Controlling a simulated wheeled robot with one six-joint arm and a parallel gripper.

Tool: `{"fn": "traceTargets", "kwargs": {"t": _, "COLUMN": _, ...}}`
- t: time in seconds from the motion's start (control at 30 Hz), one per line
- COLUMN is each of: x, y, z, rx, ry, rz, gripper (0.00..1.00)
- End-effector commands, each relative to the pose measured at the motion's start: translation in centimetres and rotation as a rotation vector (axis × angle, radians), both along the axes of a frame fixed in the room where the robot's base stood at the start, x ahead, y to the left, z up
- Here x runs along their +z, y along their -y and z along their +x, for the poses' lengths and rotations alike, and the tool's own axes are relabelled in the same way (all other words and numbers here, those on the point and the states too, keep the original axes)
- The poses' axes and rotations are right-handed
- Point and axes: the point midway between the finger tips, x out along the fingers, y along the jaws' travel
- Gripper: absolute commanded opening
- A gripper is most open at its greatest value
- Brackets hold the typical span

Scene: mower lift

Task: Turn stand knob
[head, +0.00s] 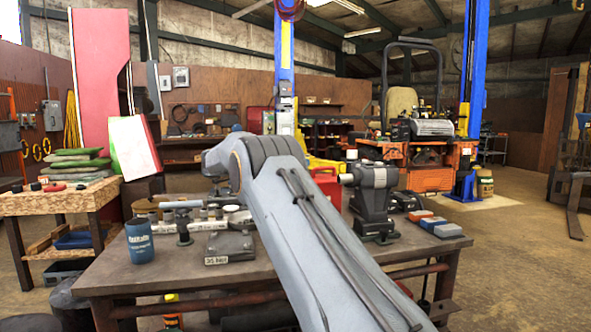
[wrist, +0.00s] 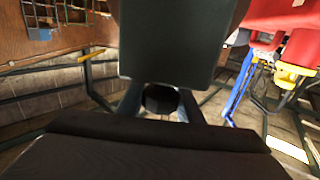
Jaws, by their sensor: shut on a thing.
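My gripper (wrist: 158,106) shows in the wrist view, with its two grey-blue fingers on either side of a round black knob (wrist: 160,98). The fingers are shut on the knob. A dark grey-green block (wrist: 168,40) stands right behind the knob and fills the upper middle of the wrist view. In the head view my arm reaches forward over the workbench, and its own links hide the gripper and the knob.
The workbench (head: 130,272) holds a blue can (head: 140,241), a small metal stand (head: 183,228), a vise (head: 375,200) and several blocks (head: 447,230). A wooden side table (head: 55,203) stands at left. Floor at right is mostly clear.

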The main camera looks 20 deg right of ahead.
Motion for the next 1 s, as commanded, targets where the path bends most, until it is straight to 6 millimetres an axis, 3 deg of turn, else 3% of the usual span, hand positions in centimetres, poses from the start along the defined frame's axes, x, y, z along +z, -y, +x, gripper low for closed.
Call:
{"fn": "traceTargets", "kwargs": {"t": 0.63, "x": 0.29, "y": 0.04, "z": -0.17, "rx": -0.045, "ry": 0.003, "rz": -0.004, "gripper": 0.10}}
{"fn": "traceTargets", "kwargs": {"t": 0.67, "x": 0.30, "y": 0.05, "z": -0.18, "rx": -0.045, "ry": 0.003, "rz": -0.004, "gripper": 0.34}}
{"fn": "traceTargets", "kwargs": {"t": 0.77, "x": 0.28, "y": 0.04, "z": -0.17, "rx": -0.045, "ry": 0.003, "rz": -0.004, "gripper": 0.51}}
{"fn": "traceTargets", "kwargs": {"t": 1.0, "x": 0.15, "y": 0.00, "z": -0.16, "rx": -0.045, "ry": 0.001, "rz": -0.002, "gripper": 0.51}}
